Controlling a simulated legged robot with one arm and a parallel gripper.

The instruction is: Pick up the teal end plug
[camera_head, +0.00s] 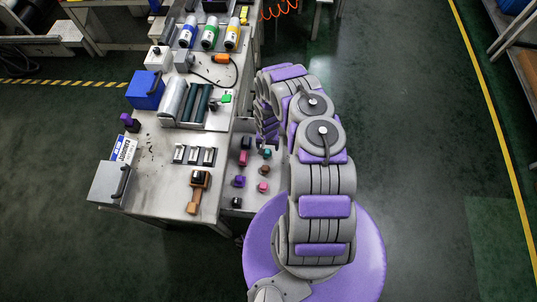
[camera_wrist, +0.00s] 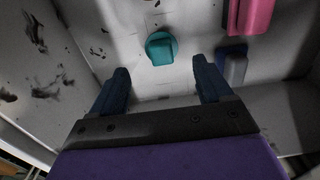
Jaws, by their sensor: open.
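The teal end plug (camera_wrist: 161,48) sits on a pale surface in the wrist view, a round piece with a raised middle. In the head view a small teal piece (camera_head: 267,153) shows on the side shelf, close to my arm. My gripper (camera_wrist: 162,78) is open and empty, with its two dark blue fingers pointing toward the plug. The plug lies beyond the fingertips, roughly centred between them, and is not touched. In the head view my arm hides the gripper's fingers.
A pink block (camera_wrist: 250,14) and a grey-blue block (camera_wrist: 232,64) stand right of the plug. Several small coloured parts share the shelf, including a purple one (camera_head: 239,181). The workbench (camera_head: 160,205) carries rollers, a blue box (camera_head: 145,90) and bottles. Pale walls flank the shelf.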

